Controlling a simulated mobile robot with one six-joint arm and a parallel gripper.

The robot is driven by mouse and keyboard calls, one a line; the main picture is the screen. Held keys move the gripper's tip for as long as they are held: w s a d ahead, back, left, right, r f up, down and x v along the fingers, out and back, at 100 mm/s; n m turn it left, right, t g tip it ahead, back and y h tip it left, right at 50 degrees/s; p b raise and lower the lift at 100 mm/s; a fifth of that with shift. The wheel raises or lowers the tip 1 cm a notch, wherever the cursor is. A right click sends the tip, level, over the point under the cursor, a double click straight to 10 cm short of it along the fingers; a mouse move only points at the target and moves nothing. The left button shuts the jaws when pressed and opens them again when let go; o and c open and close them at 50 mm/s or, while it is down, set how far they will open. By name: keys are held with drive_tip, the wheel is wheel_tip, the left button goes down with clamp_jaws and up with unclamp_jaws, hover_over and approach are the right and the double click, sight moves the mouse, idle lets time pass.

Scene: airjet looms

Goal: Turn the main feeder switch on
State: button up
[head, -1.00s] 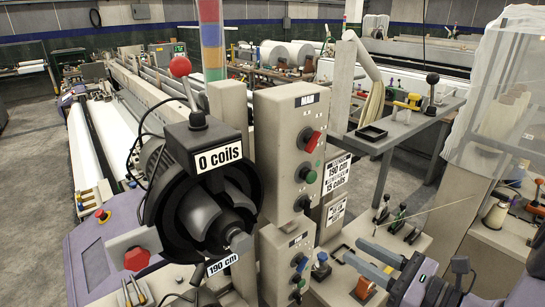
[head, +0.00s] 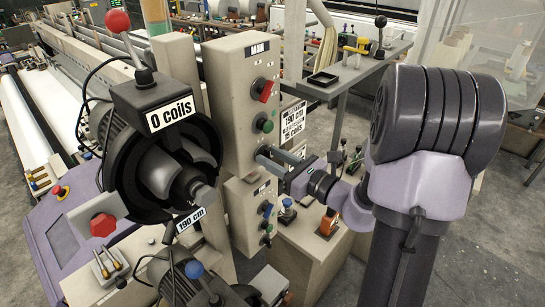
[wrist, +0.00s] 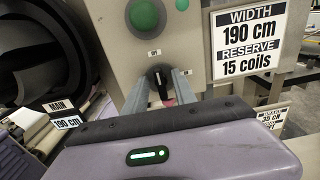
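The MAIN panel (head: 232,105) is a tall beige box in the head view, with a red switch (head: 263,90) above a green button (head: 264,126). A small black rotary switch (wrist: 159,77) is low on this panel in the wrist view, with its lever near upright. My gripper (wrist: 161,82) is open, one grey finger on each side of this switch. I cannot tell if the fingers touch the lever. In the head view my gripper (head: 268,156) reaches the panel's lower front from the right and hides the switch.
A lower box (head: 248,215) with blue and green knobs sits below my gripper. The feeder drum (head: 165,165) with its "0 coils" sign is at left. A label (wrist: 248,42) reads width 190 cm, reserve 15 coils. A grey shelf (head: 350,75) stands behind right.

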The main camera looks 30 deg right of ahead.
clamp_jaws()
drive_tip(key=shift+m, duration=0.3)
drive_tip(key=shift+r+m+p, duration=0.15)
drive_tip(key=shift+m+p, duration=0.75)
drive_tip(key=shift+p, duration=0.2)
drive_tip(key=shift+w+d+f+m+p, duration=0.1)
drive_tip(key=shift+m+p, duration=2.1)
drive_tip(key=shift+m, duration=0.35)
drive_tip(key=shift+s+d+f+m+p, duration=0.1)
drive_tip(key=shift+f+m+p, duration=0.05)
drive_tip(key=shift+m+p, duration=2.25)
drive_tip(key=shift+w+d+f+m+p, duration=0.1)
drive_tip(key=shift+m+p, duration=1.85)
drive_tip(key=shift+m, duration=0.8)
drive_tip(key=shift+f, duration=0.1)
